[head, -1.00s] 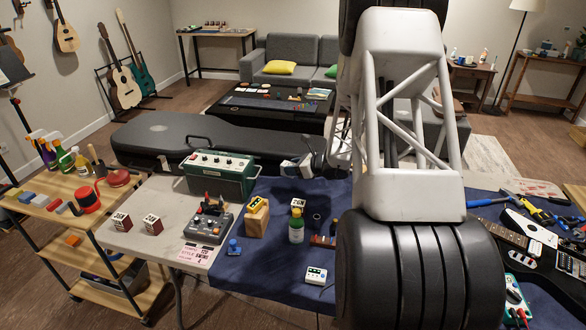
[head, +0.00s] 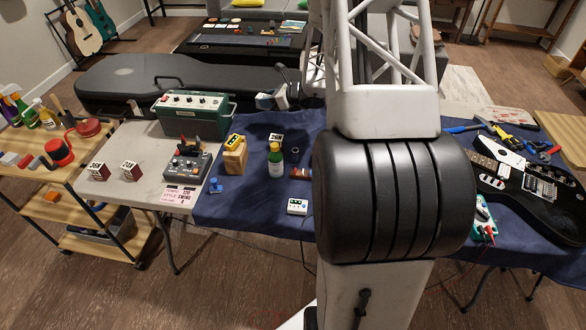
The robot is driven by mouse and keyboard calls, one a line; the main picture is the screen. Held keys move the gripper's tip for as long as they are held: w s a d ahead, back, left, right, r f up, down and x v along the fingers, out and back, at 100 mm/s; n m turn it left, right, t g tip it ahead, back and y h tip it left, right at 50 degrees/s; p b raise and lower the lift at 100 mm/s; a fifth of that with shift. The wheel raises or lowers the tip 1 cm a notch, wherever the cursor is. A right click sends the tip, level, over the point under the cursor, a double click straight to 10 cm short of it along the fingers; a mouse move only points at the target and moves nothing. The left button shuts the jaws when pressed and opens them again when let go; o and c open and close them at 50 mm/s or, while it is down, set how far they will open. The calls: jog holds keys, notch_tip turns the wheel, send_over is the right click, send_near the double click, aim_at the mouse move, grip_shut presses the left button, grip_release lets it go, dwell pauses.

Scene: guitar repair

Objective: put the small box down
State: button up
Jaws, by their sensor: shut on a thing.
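My gripper (head: 281,97) shows small beyond the blue-covered table's back edge, left of my arm, and is partly hidden. It is shut on a small pale boxy thing (head: 264,102), which I take for the small box; its details are too small to read. Two dark-red and white boxes (head: 97,171) (head: 130,171) sit on the bare left part of the table. My arm hides the middle of the cloth.
A green amplifier (head: 192,117), a grey pedal (head: 187,166) and a wooden block with a yellow device (head: 235,157) stand left of the bottle. A small white device (head: 297,206) lies near the front edge. A black guitar (head: 535,205) lies at right. Bare table shows near the two left boxes.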

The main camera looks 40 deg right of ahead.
jog(key=r, duration=0.2)
jog(key=s+r, duration=0.1)
jog(key=r, duration=0.1)
jog(key=s+a+n, duration=0.1)
jog(key=s+a, duration=0.1)
jog(key=s, duration=1.8)
jog(key=s+a+n+g+y, duration=0.1)
jog(key=s+a, duration=0.6)
jog(key=s, duration=0.5)
jog(key=s+a+n+g+y, duration=0.1)
jog(key=s+a, duration=0.5)
jog(key=s, duration=0.7)
notch_tip(320, 180, down, 10)
jog(key=shift+w+a, duration=0.15)
jog(key=shift+w, duration=0.1)
jog(key=w+d, duration=0.2)
jog(key=w, duration=0.2)
jog(key=w+d+f, duration=0.1)
jog(key=w+d, duration=0.2)
jog(key=w, duration=0.2)
jog(key=w+d, duration=0.2)
jog(key=w, duration=0.3)
jog(key=shift+d+f, duration=0.2)
jog(key=shift+d, duration=0.2)
jog(key=shift+f, duration=0.1)
